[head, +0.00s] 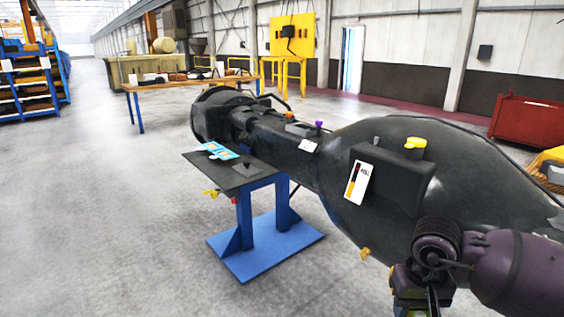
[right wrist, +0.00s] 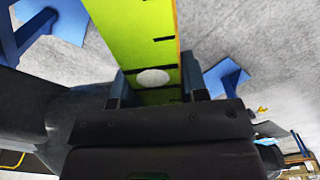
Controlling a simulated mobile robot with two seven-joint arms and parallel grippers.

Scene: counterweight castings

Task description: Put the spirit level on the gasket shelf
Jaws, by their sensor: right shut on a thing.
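The spirit level, a flat yellow-green bar with black marks and a white round spot (right wrist: 135,28), runs up out of the top of the right wrist view. My right gripper (right wrist: 154,84) is shut on it, one finger on each side. In the head view my right arm comes in at the bottom right. Its wrist hides most of what it holds at the bottom edge. No shelf in view is clearly marked as the gasket shelf. A dark plate (head: 238,178) on a blue stand (head: 265,215) carries light-blue flat pieces (head: 217,151). My left gripper is not in view.
A long dark machine body (head: 400,150) with a yellow cap (head: 415,144) fills the right side, close to my right arm. A rack with blue posts (head: 30,85) stands far left. A wooden-topped table (head: 160,86) stands behind. The floor at left is clear.

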